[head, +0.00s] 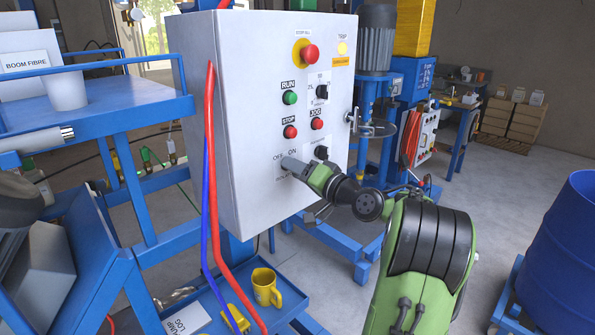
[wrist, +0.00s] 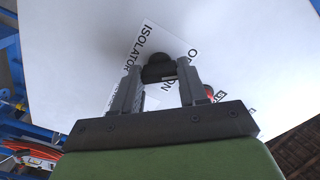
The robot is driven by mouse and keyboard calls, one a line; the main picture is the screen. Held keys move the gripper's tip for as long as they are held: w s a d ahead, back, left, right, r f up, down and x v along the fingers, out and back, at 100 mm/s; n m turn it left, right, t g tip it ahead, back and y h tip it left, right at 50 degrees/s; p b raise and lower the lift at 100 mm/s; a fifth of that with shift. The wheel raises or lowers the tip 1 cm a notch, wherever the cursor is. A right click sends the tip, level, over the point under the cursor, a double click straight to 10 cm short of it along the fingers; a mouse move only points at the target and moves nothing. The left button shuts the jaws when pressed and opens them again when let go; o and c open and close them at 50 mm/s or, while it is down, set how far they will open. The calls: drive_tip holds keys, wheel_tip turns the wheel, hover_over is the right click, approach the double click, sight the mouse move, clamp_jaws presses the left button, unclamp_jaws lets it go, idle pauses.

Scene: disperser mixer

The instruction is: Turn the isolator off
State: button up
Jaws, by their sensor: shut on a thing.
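The isolator is a dark rotary knob (wrist: 158,66) on the front of the grey control cabinet (head: 245,130). In the wrist view it sits between my two gripper fingers (wrist: 159,88), with the ISOLATOR label (wrist: 150,45) beside it. My gripper (head: 291,165) is shut on the knob at the cabinet's lower left, by the OFF and ON lettering (head: 285,156). In the head view my gripper and wrist hide the knob. The wrist view is rolled and the fingers cover part of the lettering, so the knob's setting cannot be told.
Above are the green RUN button (head: 290,98), red STOP button (head: 290,132) and red emergency button (head: 309,54). Red hose (head: 211,150) and blue hose (head: 205,200) hang along the cabinet's left edge. A yellow mug (head: 266,288) stands on the blue shelf below.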

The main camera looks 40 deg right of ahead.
drive_tip(key=o, duration=1.1)
drive_tip(key=shift+c, duration=0.2)
drive_tip(key=s, duration=1.5)
drive_tip(key=shift+s+d, duration=0.2)
drive_tip(key=shift+s, duration=0.2)
